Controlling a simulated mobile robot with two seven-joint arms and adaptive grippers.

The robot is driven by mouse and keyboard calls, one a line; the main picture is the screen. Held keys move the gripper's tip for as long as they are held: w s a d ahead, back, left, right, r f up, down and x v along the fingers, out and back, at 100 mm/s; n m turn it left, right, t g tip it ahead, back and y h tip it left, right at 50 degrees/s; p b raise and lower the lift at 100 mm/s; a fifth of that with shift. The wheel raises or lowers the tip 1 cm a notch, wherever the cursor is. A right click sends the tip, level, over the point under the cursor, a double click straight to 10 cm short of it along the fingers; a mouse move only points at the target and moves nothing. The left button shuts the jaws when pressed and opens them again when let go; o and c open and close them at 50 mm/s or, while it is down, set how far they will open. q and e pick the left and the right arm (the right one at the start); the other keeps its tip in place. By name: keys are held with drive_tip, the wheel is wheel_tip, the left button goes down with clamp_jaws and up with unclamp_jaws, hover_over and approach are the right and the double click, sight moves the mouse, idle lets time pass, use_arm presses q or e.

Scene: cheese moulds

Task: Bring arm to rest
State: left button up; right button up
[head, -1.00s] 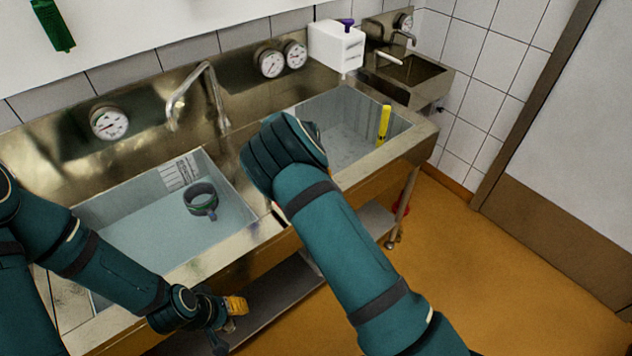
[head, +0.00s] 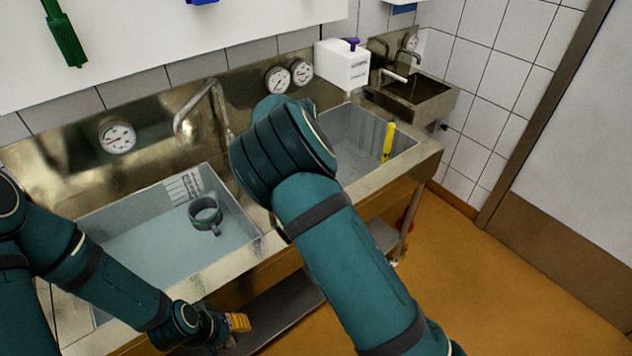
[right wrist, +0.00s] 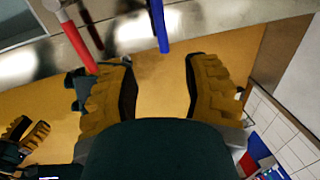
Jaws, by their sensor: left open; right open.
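My right arm reaches up across the middle of the head view, and its wrist hides its own gripper there. In the right wrist view my right gripper (right wrist: 160,85) is open, its two ribbed yellow pads wide apart with nothing between them. My left gripper (head: 238,325) hangs low at the front of the sink unit in the head view; its yellow pad shows. It also appears at the left edge of the right wrist view (right wrist: 27,133), with its pads apart and empty.
A yellow tool (head: 388,142) stands in the right basin (head: 350,150). A red handle (right wrist: 75,42) and a blue handle (right wrist: 159,25) show ahead of the right gripper. Orange floor (head: 500,290) is clear at right.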

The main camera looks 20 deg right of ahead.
drive_tip(key=shift+r, duration=0.15)
idle(0.3)
drive_tip(key=s+d+f+n+g, duration=0.1)
drive_tip(key=s+d+f+n, duration=0.2)
drive_tip(key=s+f, duration=0.3)
drive_tip(key=s+d+f+n+y, duration=0.1)
drive_tip(key=s+d+f+n, duration=0.1)
drive_tip(key=s+f+n, duration=0.35)
drive_tip(key=s+d+f+n+g, duration=0.1)
drive_tip(key=s+d+f+n, duration=0.15)
drive_tip(key=f, duration=0.55)
drive_tip(key=s+a+f+n+y, duration=0.1)
drive_tip(key=s+a+f+n, duration=0.2)
drive_tip(key=s+n, duration=0.35)
drive_tip(key=s+a+f+n+y, duration=0.2)
drive_tip(key=s+f+n, duration=0.15)
drive_tip(key=s, duration=0.65)
drive_tip(key=s+a+r+n+t+y, duration=0.1)
drive_tip(key=s+a+r+n+y, duration=0.1)
drive_tip(key=s+a+r+n, duration=0.35)
drive_tip(key=w+a+f+n+t+b, duration=0.2)
drive_tip(key=w+f+b, duration=0.3)
drive_tip(key=b, duration=0.4)
drive_tip(key=shift+w+a+f+n, duration=0.4)
drive_tip(key=shift+w+a+n, duration=0.3)
drive_tip(key=shift+w, duration=0.1)
